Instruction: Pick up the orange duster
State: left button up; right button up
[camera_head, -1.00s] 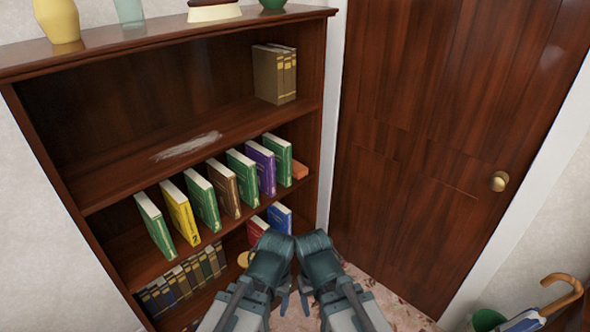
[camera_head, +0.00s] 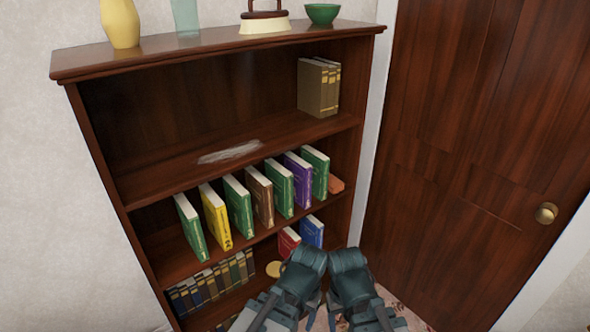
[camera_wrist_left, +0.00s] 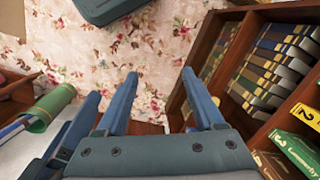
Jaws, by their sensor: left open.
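A small orange item (camera_head: 336,184), which looks like the duster, lies at the right end of the middle shelf, beside a green book (camera_head: 315,172). Only its end shows; the books hide the rest. My left gripper (camera_head: 311,318) is low in front of the bookcase, below and apart from the orange item. In the left wrist view its fingers (camera_wrist_left: 160,80) are spread with nothing between them. My right gripper (camera_head: 333,318) hangs just right of the left one; its jaws are not clear. The orange item does not show in the left wrist view.
The wooden bookcase (camera_head: 110,150) holds upright books, with a dusty patch (camera_head: 229,152) on its upper shelf. A yellow vase (camera_head: 120,22) and a green bowl (camera_head: 322,13) stand on top. A closed door (camera_head: 470,130) is at right. Floral carpet (camera_wrist_left: 165,40) lies below.

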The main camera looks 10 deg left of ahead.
aim_at(334, 186)
jog(key=i+l, duration=0.75)
jog(key=i+l+z, duration=0.15)
jog(key=i+l, duration=0.6)
jog(key=i, duration=0.15)
